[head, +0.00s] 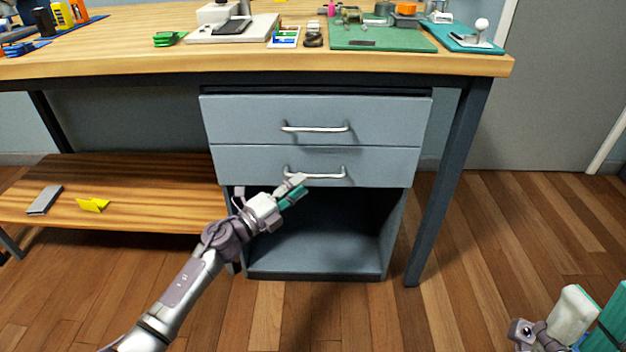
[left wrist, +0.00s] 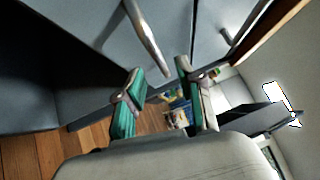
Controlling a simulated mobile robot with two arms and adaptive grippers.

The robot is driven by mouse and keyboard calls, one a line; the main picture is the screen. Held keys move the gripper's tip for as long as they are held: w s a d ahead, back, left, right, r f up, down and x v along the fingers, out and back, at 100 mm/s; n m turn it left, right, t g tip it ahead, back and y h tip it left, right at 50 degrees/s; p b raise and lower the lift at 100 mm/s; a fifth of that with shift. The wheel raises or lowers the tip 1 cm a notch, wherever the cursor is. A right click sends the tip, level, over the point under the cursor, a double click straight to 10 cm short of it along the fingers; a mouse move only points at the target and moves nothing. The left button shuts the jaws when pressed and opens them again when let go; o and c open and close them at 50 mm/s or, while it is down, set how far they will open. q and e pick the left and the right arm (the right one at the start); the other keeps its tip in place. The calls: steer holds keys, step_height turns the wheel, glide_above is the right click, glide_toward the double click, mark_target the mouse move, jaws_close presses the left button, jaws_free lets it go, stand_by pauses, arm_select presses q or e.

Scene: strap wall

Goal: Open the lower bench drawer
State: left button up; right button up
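The lower drawer (head: 240,166) is a blue-grey front under the bench, flush with the drawer above it and shut. Its silver bar handle (head: 330,175) also shows in the left wrist view (left wrist: 145,38). My left gripper (head: 299,186) is at the left end of this handle in the head view. In the left wrist view its two teal-padded fingers (left wrist: 160,70) stand apart, with the handle just ahead of the gap. I cannot tell whether they touch it. My right gripper (head: 592,315) is partly cut off at the bottom right, away from the bench; its opening is unclear.
The upper drawer (head: 240,117) is shut, with its own handle (head: 315,128). Below the drawers is an open cubby (head: 315,255). A wooden low shelf (head: 140,210) lies to the left, and a dark bench leg (head: 448,180) stands to the right. Floor in front is clear.

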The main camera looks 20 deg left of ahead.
mark_target(313, 176)
arm_select(q)
steer(key=b+x, duration=0.1)
steer(key=x, duration=0.4)
steer(key=shift+w+d, duration=0.15)
steer(key=shift+w, duration=0.05)
jaws_close()
